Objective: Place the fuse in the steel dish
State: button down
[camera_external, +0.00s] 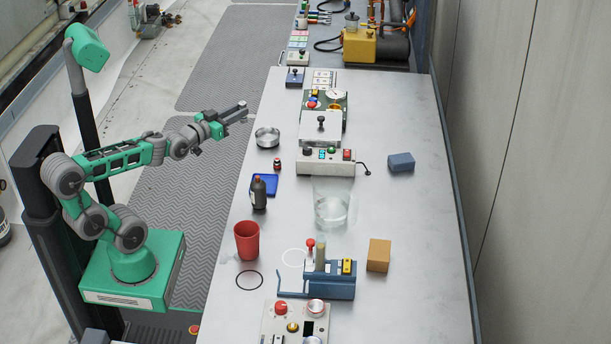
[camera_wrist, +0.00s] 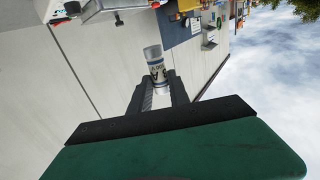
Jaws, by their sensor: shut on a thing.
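My gripper (camera_external: 242,107) is held out in the air at the end of the arm, behind and left of the steel dish (camera_external: 267,137) in the external view. The dish is a round, shallow metal bowl on the left edge of the worktop; nothing shows in it. In the wrist view my gripper (camera_wrist: 160,88) is shut on the fuse (camera_wrist: 154,62), a small cylinder with a printed pale label and metallic ends. The fuse sticks out past the fingertips. In the external view the fuse is too small to make out. I cannot identify the dish in the wrist view.
The worktop (camera_external: 412,250) holds a control box (camera_external: 326,168) right of the dish, with a dark bottle (camera_external: 258,193), a blue tray (camera_external: 272,187), a red cup (camera_external: 247,240) and a glass bowl (camera_external: 332,210) nearer.

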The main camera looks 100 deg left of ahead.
jog(key=s+a+f+n+g+y, duration=0.1)
jog(key=s+a+f+g, duration=0.1)
jog(key=s+a, duration=0.15)
jog(key=b, duration=0.2)
send_over(262, 132)
jog(key=w+d, duration=0.1)
jog(key=d, duration=0.4)
jog(key=shift+t, duration=0.3)
notch_tip(262, 132, down, 11)
jog(key=shift+d+f, duration=0.1)
jog(key=shift+f, duration=1.65)
jog(key=c, duration=1.2)
grip_release()
jog(key=shift+c, duration=0.2)
